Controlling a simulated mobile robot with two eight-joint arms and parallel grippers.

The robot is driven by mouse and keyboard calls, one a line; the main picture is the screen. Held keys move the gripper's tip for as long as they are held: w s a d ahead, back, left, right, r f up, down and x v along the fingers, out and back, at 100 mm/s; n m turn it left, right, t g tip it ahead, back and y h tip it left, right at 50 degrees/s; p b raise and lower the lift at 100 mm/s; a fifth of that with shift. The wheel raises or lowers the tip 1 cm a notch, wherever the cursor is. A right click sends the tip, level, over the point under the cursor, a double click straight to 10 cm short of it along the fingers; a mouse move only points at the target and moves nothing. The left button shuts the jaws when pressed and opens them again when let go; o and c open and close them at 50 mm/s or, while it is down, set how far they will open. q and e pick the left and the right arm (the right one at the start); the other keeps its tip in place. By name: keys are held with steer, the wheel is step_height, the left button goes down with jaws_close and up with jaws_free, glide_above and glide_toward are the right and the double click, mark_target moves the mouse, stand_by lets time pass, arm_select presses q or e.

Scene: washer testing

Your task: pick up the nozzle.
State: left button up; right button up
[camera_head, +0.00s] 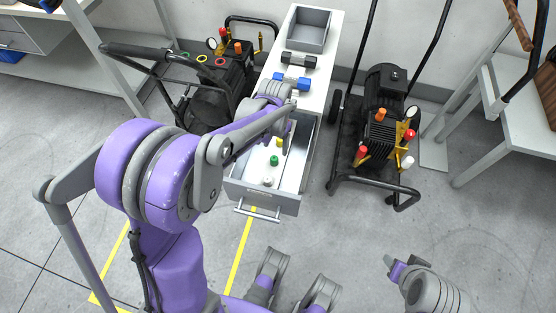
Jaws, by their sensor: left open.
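Small nozzle-like pieces lie in the open drawer (236,185): a green one (274,160), a white one (268,181) and a yellow one (279,142). My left gripper (288,125) is open over the far end of the drawer, beyond the green and white pieces and close to the yellow one. My own arm hides part of the drawer's left side and far end. My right gripper (391,262) is low at the lower right, away from the drawer; its jaws are too small to read.
The white cabinet top (318,80) holds a grey bin (308,28), a black dumbbell-shaped part (298,60) and a blue part (291,82). Pressure washers stand left (222,85) and right (380,125). A white table (510,105) is at far right.

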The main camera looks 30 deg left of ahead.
mark_target(274, 157)
arm_select(q)
steer(key=f, duration=0.2)
steer(key=f+b, duration=0.1)
steer(key=f, duration=0.4)
steer(key=shift+s+b, duration=0.4)
jaws_close()
